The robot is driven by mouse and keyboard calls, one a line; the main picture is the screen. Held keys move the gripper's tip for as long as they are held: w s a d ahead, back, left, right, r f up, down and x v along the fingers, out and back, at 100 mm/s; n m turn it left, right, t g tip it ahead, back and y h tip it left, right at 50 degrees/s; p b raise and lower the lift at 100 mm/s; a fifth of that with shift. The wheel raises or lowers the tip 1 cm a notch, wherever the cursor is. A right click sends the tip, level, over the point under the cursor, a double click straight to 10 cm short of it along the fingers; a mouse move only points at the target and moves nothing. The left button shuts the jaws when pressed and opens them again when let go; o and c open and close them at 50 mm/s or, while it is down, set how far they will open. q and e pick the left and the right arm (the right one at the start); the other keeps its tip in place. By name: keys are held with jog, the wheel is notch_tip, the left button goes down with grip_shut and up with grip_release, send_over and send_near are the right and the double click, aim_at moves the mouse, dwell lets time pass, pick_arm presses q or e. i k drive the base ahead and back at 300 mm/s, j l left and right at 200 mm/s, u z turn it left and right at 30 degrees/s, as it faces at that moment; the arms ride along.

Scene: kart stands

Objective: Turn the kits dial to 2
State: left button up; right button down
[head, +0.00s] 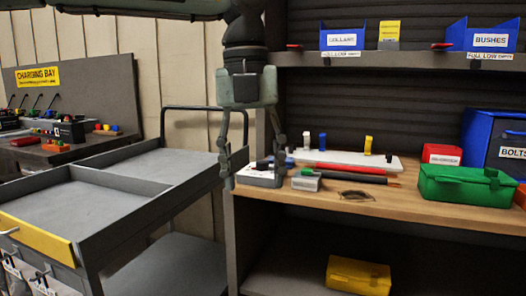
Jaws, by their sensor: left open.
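I cannot make out a dial marked kits in the head view. My left gripper (254,176) hangs down from the top of the view, with its two fingers spread apart and nothing seen between them. Its fingertips appear over the left front corner of the wooden bench (430,208). A low grey-white box (258,180) lies at that corner, behind or below the fingers and partly hidden by them. My right gripper is not in view.
A grey cart (120,185) stands at left, its top trays empty. On the bench are a white board (345,160), red and dark rods, a green case (466,185) and a red box (441,154). Blue bins (343,36) stand on the shelf above. A yellow box (358,275) lies below.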

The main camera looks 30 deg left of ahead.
aim_at(261, 164)
jog(key=i+j, duration=0.85)
